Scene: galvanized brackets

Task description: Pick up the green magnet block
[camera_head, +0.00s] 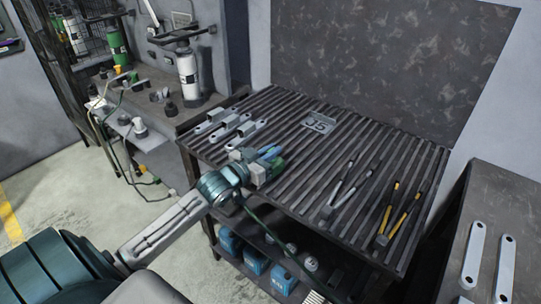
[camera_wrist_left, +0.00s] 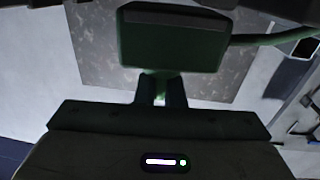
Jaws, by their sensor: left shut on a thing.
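The green magnet block (camera_wrist_left: 172,42) is in the wrist view, dark and boxy, held up in front of the fingers, with a dark green cable leaving its right side. My left gripper (camera_wrist_left: 160,90) is shut on it. In the head view my left gripper (camera_head: 262,160) is over the left front part of the slatted table, and the green block (camera_head: 277,169) shows partly at its far end, the rest hidden by the gripper. I cannot tell its exact height above the slats. My right gripper is not in view.
The slatted table (camera_head: 310,180) holds several grey brackets (camera_head: 232,128), an angled plate marked 55 (camera_head: 318,122), grey-handled tools (camera_head: 345,190) and yellow-handled tools (camera_head: 400,205). Blue containers (camera_head: 255,262) stand on the shelf below. A side bench (camera_head: 490,200) with flat bars is at right.

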